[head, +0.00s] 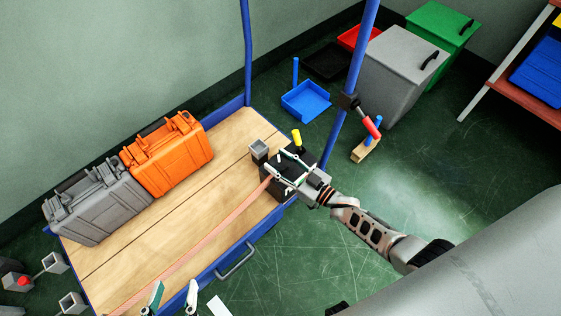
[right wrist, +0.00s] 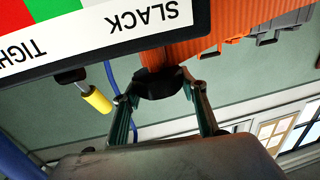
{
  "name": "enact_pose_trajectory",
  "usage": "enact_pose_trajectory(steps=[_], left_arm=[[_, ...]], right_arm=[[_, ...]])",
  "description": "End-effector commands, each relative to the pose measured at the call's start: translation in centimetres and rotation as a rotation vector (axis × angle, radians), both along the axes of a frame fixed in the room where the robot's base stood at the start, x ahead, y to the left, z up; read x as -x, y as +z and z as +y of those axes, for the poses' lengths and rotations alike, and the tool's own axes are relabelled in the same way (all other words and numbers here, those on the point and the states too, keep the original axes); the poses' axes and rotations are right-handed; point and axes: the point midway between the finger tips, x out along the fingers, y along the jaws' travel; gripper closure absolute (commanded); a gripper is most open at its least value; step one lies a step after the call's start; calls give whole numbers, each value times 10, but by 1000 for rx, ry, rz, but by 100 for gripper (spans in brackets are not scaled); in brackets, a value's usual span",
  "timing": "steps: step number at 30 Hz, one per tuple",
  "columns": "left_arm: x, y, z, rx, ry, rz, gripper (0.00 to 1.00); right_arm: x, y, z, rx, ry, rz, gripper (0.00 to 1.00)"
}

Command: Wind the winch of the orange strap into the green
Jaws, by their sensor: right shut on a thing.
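The black winch box (head: 302,160) sits at the right end of the wooden cart top, with a yellow crank handle (head: 297,137). The faded orange strap (head: 200,245) runs from it across the boards to the lower left. My right gripper (head: 287,170) is over the winch. In the right wrist view its fingers are shut on a round black part (right wrist: 160,83), with the yellow handle (right wrist: 97,98) apart to the left. A SLACK/TIGHT gauge plate (right wrist: 100,28) shows red and green upside down; no needle is visible. My left gripper (head: 175,291) is open at the bottom edge.
An orange case (head: 170,153) and a grey case (head: 98,205) stand along the cart's back edge. Blue posts (head: 357,55) rise at the cart's corners. A blue tray (head: 305,101) and grey bin (head: 400,75) are on the floor behind. The front boards are mostly clear.

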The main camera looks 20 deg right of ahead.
Motion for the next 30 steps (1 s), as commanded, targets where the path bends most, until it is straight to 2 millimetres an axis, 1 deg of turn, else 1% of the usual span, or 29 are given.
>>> enact_pose_trajectory(steps=[1, 9, 23, 24, 26, 30], left_arm=[[0, 0, 0, -2, 0, -1, 62], [0, 0, 1, -6, -1, 0, 62], [0, -1, 1, -6, -1, 2, 62], [1, -1, 1, -6, -1, 2, 62], [1, -1, 1, -7, -1, 3, 62], [1, -1, 1, -7, -1, 3, 62]], right_arm=[[0, 2, 1, -5, -24, -2, 80], [0, 1, 1, -3, -106, -2, 80], [0, 1, 0, -1, -122, -3, 80], [0, 1, 0, -1, -122, -3, 56], [0, 1, 0, -1, -121, -3, 40], [0, 0, 0, -1, -121, -2, 40]])
